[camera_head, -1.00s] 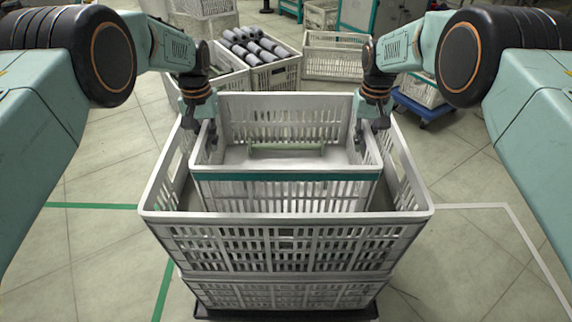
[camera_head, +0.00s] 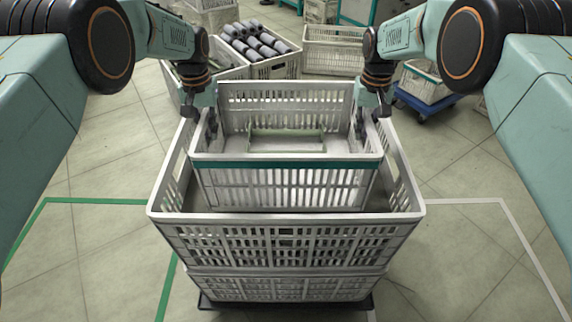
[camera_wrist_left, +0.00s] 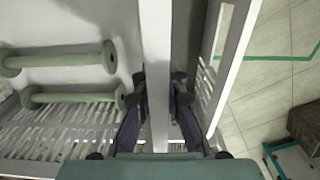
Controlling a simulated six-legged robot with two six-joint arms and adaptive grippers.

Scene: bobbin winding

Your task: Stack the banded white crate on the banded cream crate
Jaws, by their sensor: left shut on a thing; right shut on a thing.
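The white crate with a teal band (camera_head: 286,163) is in the middle of the head view, roughly level, with slatted walls and green bobbins (camera_wrist_left: 70,97) inside. My left gripper (camera_head: 197,116) is shut on its left wall; the left wrist view shows the fingers (camera_wrist_left: 163,100) either side of the rim. My right gripper (camera_head: 374,110) is shut on its right wall. The crate appears within the opening of a larger pale crate (camera_head: 286,232); whether it touches the bottom is hidden.
The larger crate stands on another pale crate (camera_head: 285,285) over a dark base. Behind are a crate of grey rolls (camera_head: 277,68), an empty pale crate (camera_head: 335,58) and a crate on a blue dolly (camera_head: 425,112). Tiled floor is open at both sides.

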